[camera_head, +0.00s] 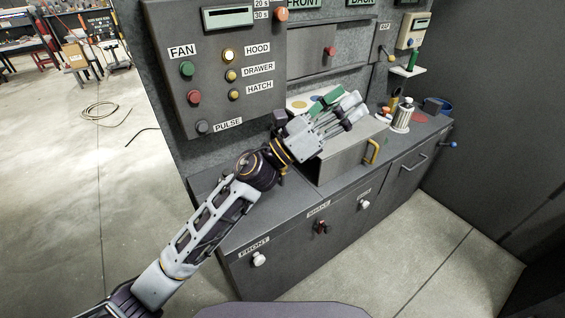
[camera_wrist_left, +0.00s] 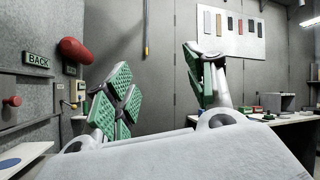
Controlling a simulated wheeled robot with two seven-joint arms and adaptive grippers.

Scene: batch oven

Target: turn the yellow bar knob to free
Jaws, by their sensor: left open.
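A small yellow knob (camera_head: 383,57) shows at the lower edge of a small labelled grey panel (camera_head: 382,40), on the back wall at the right. It is too small for me to read which way its bar points. My left gripper (camera_head: 340,108) is open and empty. It is over the counter, in front of and to the lower left of the small panel, apart from it. Its green-padded fingers (camera_wrist_left: 160,88) stand spread in the left wrist view. A small yellow spot shows low on a wall box there, too small to identify. My right gripper is not in view.
A grey box with a yellow handle (camera_head: 373,151) stands on the counter (camera_head: 245,203) below my left gripper. A metal canister (camera_head: 402,115) stands right of it. A control panel (camera_head: 215,60) with several buttons hangs at left. Open floor lies in front.

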